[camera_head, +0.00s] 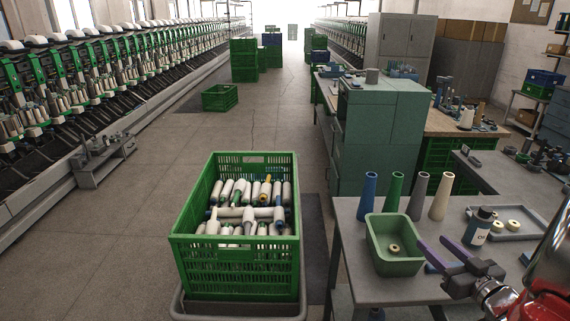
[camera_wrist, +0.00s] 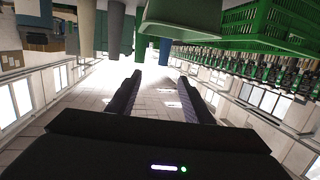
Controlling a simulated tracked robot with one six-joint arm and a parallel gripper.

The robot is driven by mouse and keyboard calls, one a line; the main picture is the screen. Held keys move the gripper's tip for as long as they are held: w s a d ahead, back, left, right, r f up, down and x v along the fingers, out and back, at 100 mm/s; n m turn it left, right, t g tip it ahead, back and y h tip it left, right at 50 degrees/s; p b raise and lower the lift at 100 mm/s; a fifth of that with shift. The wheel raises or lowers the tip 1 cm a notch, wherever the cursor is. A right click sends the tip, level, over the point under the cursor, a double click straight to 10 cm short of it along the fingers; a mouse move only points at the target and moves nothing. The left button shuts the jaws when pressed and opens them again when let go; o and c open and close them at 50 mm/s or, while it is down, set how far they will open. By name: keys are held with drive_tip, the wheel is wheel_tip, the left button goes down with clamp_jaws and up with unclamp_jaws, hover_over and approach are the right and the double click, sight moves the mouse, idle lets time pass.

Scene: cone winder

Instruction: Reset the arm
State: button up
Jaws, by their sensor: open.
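My gripper (camera_head: 440,255) is at the lower right in the head view, above the front of the grey table (camera_head: 350,235). Its two dark fingers are apart with nothing between them. In the wrist view my gripper (camera_wrist: 158,95) also shows open and empty, and the scene there is upside down. A green bin (camera_head: 380,262) with a small ring-shaped piece inside stands on the table, just left of my fingertips. From the head view alone I cannot tell whether a finger touches the bin.
Several coloured cones (camera_head: 393,192) stand behind the bin. A dark bottle (camera_head: 478,226) and a grey tray (camera_head: 510,224) with cream rings are to the right. A green crate (camera_head: 235,270) of yarn bobbins stands left of the table.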

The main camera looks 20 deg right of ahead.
drive_tip(key=s+d+f+m+g+h, duration=0.5)
drive_tip(key=s+d+f+g+h, duration=0.1)
drive_tip(key=s+d+f+g, duration=0.3)
drive_tip(key=a+r+n+y, duration=0.2)
drive_tip(key=a+r, duration=0.3)
drive_tip(key=a, duration=1)
drive_tip(key=a+r+n+g+y, duration=0.1)
drive_tip(key=a+r+n+y, duration=0.1)
drive_tip(key=a, duration=1.3)
drive_tip(key=a+r+n+y, duration=0.2)
drive_tip(key=a+r, duration=0.5)
drive_tip(key=a, duration=0.9)
drive_tip(key=shift+s+r+g+y, duration=0.25)
drive_tip(key=shift+r+g+y, duration=0.05)
drive_tip(key=shift+y, duration=0.4)
drive_tip(key=shift+c, duration=0.4)
